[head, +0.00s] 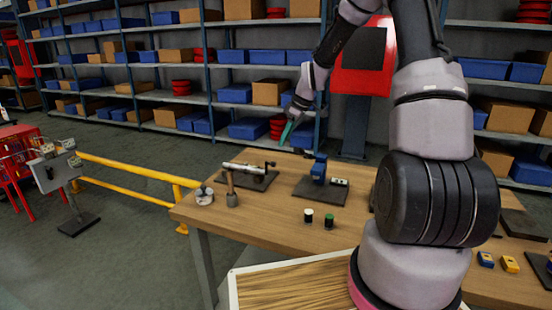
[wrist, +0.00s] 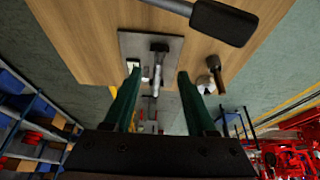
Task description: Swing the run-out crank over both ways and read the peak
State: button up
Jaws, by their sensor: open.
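The run-out rig, a silver shaft on a dark plate (head: 262,181) with a black crank part (head: 269,166) at its right end, sits near the table's back left. The shaft (wrist: 157,75) and plate (wrist: 130,46) also show in the wrist view, framed between my fingers. My gripper (head: 286,132), with teal fingers, is open and empty above the table's back edge, apart from the rig; its fingers (wrist: 157,88) are spread in the wrist view. A grey bar with a black grip (wrist: 223,22) crosses the top of the wrist view; what it joins is unclear. No dial reading is legible.
A blue device (head: 319,170) on a plate stands right. White-topped (head: 308,215) and green-topped (head: 329,220) cylinders stand in front. A yellow rail (head: 130,179) runs left of the table.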

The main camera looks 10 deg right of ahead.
jog(key=x, duration=1)
jog(key=shift+f, duration=0.15)
jog(key=shift+c, duration=0.4)
grip_shut()
